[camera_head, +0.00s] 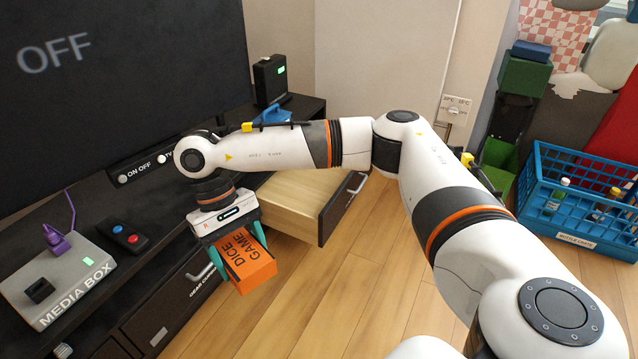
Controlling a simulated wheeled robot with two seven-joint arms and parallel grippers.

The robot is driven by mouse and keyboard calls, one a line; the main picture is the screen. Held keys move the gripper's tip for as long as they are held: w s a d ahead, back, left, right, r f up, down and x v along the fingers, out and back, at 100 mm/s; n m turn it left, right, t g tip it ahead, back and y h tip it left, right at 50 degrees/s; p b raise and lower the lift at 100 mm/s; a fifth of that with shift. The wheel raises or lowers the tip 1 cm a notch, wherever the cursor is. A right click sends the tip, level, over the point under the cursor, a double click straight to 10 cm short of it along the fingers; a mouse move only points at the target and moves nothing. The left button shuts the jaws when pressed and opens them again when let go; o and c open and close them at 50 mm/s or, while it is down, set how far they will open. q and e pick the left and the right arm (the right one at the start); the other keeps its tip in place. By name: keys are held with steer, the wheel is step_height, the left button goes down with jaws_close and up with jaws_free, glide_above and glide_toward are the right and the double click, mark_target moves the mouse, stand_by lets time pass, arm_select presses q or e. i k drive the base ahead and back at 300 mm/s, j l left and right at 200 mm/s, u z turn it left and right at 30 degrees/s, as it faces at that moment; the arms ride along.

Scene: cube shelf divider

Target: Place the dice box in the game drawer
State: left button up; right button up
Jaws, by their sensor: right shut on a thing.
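An orange dice box (249,264) marked "DICE GAME" is held in my right gripper (238,255), whose teal fingers close on its two sides. The box is tilted and hangs in front of the black cabinet. An open drawer (301,205) with pale wooden inside and a dark front with a metal handle stands behind and to the right of the box. My right forearm crosses above this drawer and hides part of it. No label shows on it. My left gripper is not in view.
A grey media box (62,283) and a black remote (124,236) lie on the cabinet top under a large dark screen (110,80). A closed drawer with a handle (197,270) is below. A blue bottle crate (582,215) stands at right. The wooden floor (345,290) is clear.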

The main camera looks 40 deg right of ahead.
mark_target(313, 177)
steer(key=i+l, duration=0.15)
steer(key=l, duration=0.25)
steer(key=i+l, duration=0.15)
steer(key=l, duration=0.25)
steer(key=i+l, duration=0.15)
steer(key=l, duration=0.2)
steer(key=i+l, duration=0.15)
steer(key=l, duration=0.25)
steer(key=i+l, duration=0.15)
steer(key=l, duration=0.25)
steer(key=i+l, duration=0.15)
steer(key=l, duration=0.25)
steer(key=i+l, duration=0.15)
steer(key=l, duration=0.2)
steer(key=i+l, duration=0.15)
steer(key=l, duration=0.25)
